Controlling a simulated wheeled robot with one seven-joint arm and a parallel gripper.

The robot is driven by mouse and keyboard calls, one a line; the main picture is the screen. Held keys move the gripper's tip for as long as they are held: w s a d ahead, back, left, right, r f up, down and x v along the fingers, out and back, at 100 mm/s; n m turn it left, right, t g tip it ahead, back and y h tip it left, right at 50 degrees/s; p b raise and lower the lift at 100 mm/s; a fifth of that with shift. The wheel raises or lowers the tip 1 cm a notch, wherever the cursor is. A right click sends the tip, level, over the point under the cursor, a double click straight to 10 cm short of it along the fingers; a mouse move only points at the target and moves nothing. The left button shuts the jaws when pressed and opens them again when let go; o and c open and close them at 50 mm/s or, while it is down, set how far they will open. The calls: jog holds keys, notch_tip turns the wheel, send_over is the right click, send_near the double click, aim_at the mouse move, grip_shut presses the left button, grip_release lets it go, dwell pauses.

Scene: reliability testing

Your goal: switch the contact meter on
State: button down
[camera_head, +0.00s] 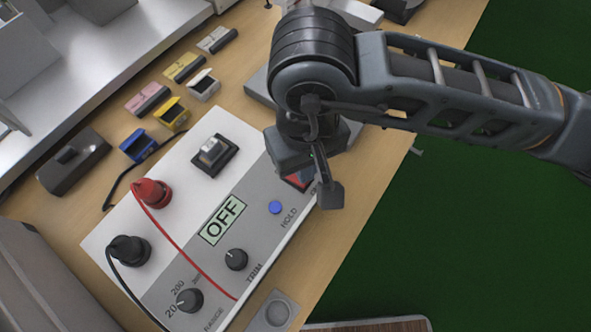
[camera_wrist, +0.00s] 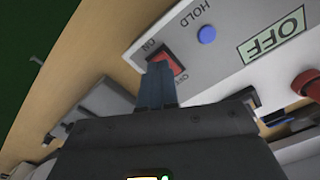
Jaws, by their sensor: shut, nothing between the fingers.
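The contact meter (camera_head: 185,165) is a white and grey box on the wooden bench, and its display (camera_head: 222,220) reads OFF. Its red rocker switch (camera_head: 297,181) is partly hidden behind my gripper (camera_head: 330,194) in the head view. In the wrist view the red rocker (camera_wrist: 166,62) lies between the ON and OFF labels. My gripper's fingers (camera_wrist: 157,70) are shut with nothing between them, and their tips overlap the rocker's lower part there. I cannot tell whether they touch it.
A blue HOLD button (camera_head: 275,207), a TRIM knob (camera_head: 236,259) and a RANGE knob (camera_head: 189,300) sit on the meter's face. A red plug (camera_head: 152,192) and a black plug (camera_head: 129,250) carry leads across it. Small coloured blocks and a grey shelf (camera_head: 110,70) stand behind.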

jog(key=shift+f+b, duration=1.05)
jog(key=shift+b, duration=0.15)
dwell(0.9)
jog(key=shift+r, duration=0.1)
jog(key=shift+r+p, duration=0.9)
jog(key=shift+r, duration=2.55)
